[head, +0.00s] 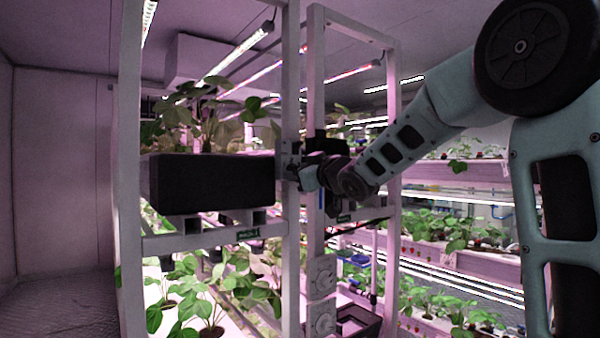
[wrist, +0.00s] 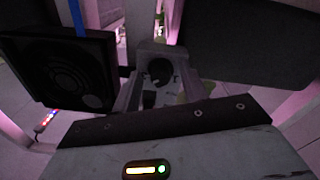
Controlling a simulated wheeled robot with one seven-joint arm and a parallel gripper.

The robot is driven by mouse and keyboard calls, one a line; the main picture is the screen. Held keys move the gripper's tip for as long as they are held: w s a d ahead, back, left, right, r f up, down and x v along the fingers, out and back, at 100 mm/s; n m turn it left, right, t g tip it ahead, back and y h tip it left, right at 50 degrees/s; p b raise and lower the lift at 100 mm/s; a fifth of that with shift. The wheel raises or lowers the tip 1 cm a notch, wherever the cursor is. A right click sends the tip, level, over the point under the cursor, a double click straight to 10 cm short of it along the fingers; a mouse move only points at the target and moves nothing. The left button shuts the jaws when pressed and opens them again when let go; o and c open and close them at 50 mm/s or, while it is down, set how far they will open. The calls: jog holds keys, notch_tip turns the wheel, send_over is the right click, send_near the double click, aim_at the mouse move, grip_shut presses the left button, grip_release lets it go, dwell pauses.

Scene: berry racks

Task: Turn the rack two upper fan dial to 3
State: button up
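In the wrist view a dark round dial (wrist: 160,71) sits on a pale panel straight ahead of my gripper (wrist: 160,92). The two grey fingers stand apart, one on each side of the panel's lower part. I see no contact with the dial, and its pointer and numbers are too dark to read. A black fan box (wrist: 65,72) with a round grille is at left. In the head view my gripper (head: 292,172) is at the upper part of the rack post (head: 291,90); my wrist hides the dial there.
A black planter (head: 208,183) with leafy plants sits on the rack shelf left of my gripper. Two pale dial panels (head: 322,276) show lower on a post. Other plant racks (head: 455,175) stand at right. The floor at left (head: 60,305) is clear.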

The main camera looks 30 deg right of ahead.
jog(key=s+p, duration=0.7)
jog(key=s, duration=1)
jog(key=shift+s+d+f, duration=0.2)
jog(key=a+f+g+b, duration=0.3)
jog(key=a+f, duration=0.2)
jog(key=f, duration=0.3)
jog(key=a+f+g+y+b, duration=0.1)
jog(key=a+f+g+b, duration=0.15)
jog(key=a+f, duration=0.5)
jog(key=a+f+g+b, duration=0.3)
jog(key=a+f+b, duration=0.1)
jog(key=f, duration=0.6)
jog(key=s+a+f+n+g+b, duration=0.1)
jog(key=s+a+f+g+b, duration=0.2)
jog(key=s+a+f+g, duration=0.2)
jog(key=s+a+f+n+g+b, duration=0.2)
jog(key=s+a+f+g+b, duration=0.2)
jog(key=s+a+f, duration=0.3)
jog(key=s+f, duration=0.5)
jog(key=s, duration=0.4)
jog(key=shift+s+a+f+n+g+h, duration=0.25)
jog(key=shift+a+f+n+g+h, duration=0.05)
jog(key=shift+a+g+h, duration=0.1)
